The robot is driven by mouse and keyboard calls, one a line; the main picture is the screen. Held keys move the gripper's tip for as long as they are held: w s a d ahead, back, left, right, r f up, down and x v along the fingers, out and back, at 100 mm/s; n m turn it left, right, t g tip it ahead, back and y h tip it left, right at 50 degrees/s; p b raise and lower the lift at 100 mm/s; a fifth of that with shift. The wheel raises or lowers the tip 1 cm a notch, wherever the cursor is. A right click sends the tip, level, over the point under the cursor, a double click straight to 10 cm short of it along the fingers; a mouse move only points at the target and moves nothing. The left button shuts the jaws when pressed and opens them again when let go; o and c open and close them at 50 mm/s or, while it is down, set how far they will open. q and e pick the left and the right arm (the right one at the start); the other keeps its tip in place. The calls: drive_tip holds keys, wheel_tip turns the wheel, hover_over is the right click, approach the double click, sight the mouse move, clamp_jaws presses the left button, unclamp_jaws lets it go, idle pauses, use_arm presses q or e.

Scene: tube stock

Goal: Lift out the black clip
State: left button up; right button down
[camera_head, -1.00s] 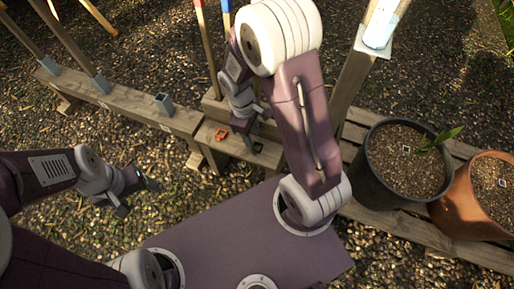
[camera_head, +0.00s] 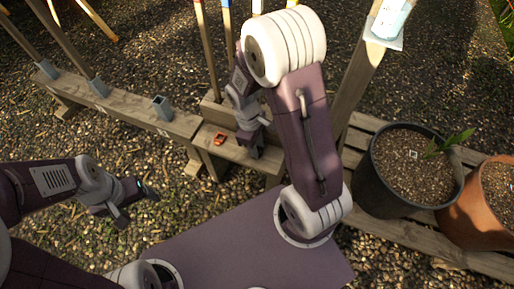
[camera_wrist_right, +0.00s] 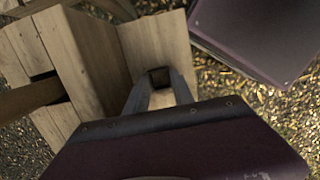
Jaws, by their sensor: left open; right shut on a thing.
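My right gripper (camera_head: 254,150) points down over the right end of the low wooden bench (camera_head: 232,152). In the right wrist view its two grey fingers (camera_wrist_right: 158,88) are shut on a small dark thing, which looks like the black clip (camera_wrist_right: 158,74). Pale wood lies around and below it; I cannot tell whether the clip touches the wood. In the head view the clip is hidden by the gripper. My left gripper (camera_head: 136,202) is open and empty, above the gravel, well left of the bench end.
An orange clip (camera_head: 220,138) lies on the bench left of my right gripper. A wooden block (camera_head: 212,108) with upright poles stands behind it. A grey square socket (camera_head: 162,108) sits on the rail. A black pot (camera_head: 380,185) and a terracotta pot (camera_head: 470,215) stand at right.

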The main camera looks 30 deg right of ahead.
wheel_tip(320, 180, up, 4)
drive_tip(key=p, duration=0.3)
drive_tip(key=shift+r, duration=0.15)
drive_tip(key=s+a+r+b, duration=0.2)
drive_tip(key=s+r, duration=0.4)
drive_tip(key=s, duration=0.5)
drive_tip(key=shift+s+r, duration=0.25)
drive_tip(key=shift+r, duration=0.05)
